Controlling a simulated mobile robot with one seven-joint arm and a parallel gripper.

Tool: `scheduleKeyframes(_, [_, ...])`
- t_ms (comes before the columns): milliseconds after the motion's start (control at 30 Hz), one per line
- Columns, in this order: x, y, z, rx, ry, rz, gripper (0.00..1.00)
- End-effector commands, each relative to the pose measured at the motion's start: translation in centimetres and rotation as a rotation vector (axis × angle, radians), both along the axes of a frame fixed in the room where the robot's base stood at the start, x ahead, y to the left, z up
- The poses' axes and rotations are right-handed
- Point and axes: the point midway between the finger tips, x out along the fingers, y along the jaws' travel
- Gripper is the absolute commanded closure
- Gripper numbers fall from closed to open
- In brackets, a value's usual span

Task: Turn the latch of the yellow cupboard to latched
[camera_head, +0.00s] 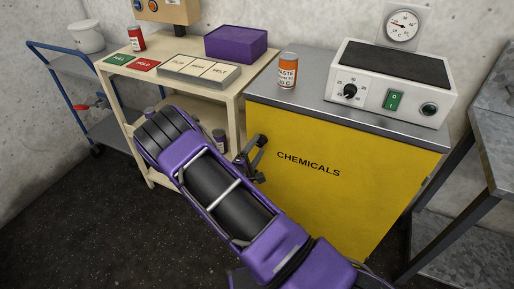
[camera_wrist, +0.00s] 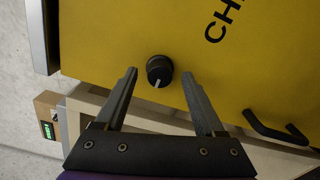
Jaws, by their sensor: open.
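The yellow cupboard (camera_head: 345,195) has "CHEMICALS" on its door. In the wrist view its yellow door (camera_wrist: 110,35) fills the upper part, turned sideways. The latch is a round black knob (camera_wrist: 158,66) with a short white mark pointing toward the bottom of that picture. My gripper (camera_wrist: 161,75) is open and empty, with one finger on either side of the knob in the picture. I cannot tell how far the fingertips are from the door. In the head view my gripper (camera_head: 255,158) is at the door's left edge, and the latch cannot be made out there.
A black bar handle (camera_wrist: 275,130) is on the door, right of the knob in the wrist view. An orange-labelled can (camera_head: 288,72) and a white hotplate (camera_head: 375,98) stand on the cupboard top. A beige shelf unit (camera_head: 238,103) stands close at left, a grey metal table (camera_head: 490,130) at right.

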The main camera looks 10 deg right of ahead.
Motion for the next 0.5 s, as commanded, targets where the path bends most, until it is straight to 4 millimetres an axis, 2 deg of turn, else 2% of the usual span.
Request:
scheduleKeyframes(167, [-1.9,1.6,0.0,0.001,0.002,0.005,0.29])
scheduleKeyframes(500, [-8.6,6.4,0.0,0.0,0.002,0.005,0.29])
